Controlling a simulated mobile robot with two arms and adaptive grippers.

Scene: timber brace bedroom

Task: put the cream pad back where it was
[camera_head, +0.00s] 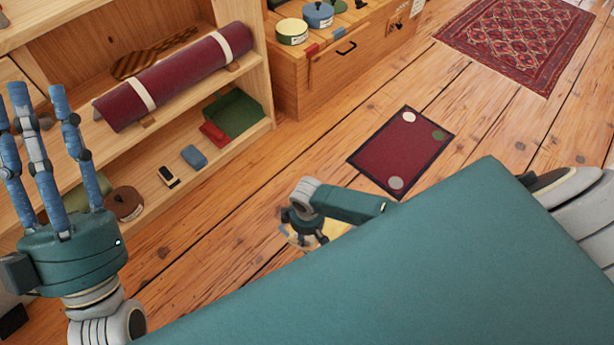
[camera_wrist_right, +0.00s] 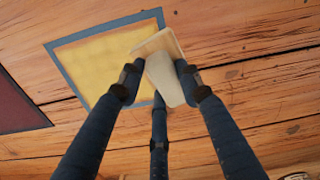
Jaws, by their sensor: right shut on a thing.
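My right gripper (camera_head: 306,236) reaches low over the floor, partly behind my own green body in the head view. In the right wrist view its fingers (camera_wrist_right: 158,85) are shut on the cream pad (camera_wrist_right: 160,62), a pale flat-sided piece. The pad is tilted and overlaps the right part of a yellow mat (camera_wrist_right: 95,65) with a blue-grey border. I cannot tell whether it touches the mat. Little of the yellow mat (camera_head: 335,229) shows in the head view. My left gripper (camera_head: 38,95) is open and empty, fingers pointing up in front of the shelf.
A dark red mat (camera_head: 385,155) lies on the floor with white, green and grey discs on it. A wooden shelf (camera_head: 262,85) with a red roll (camera_head: 180,75) stands at left. A wooden chest (camera_head: 330,75) stands behind. A patterned rug (camera_head: 515,40) lies at far right. Floor between is clear.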

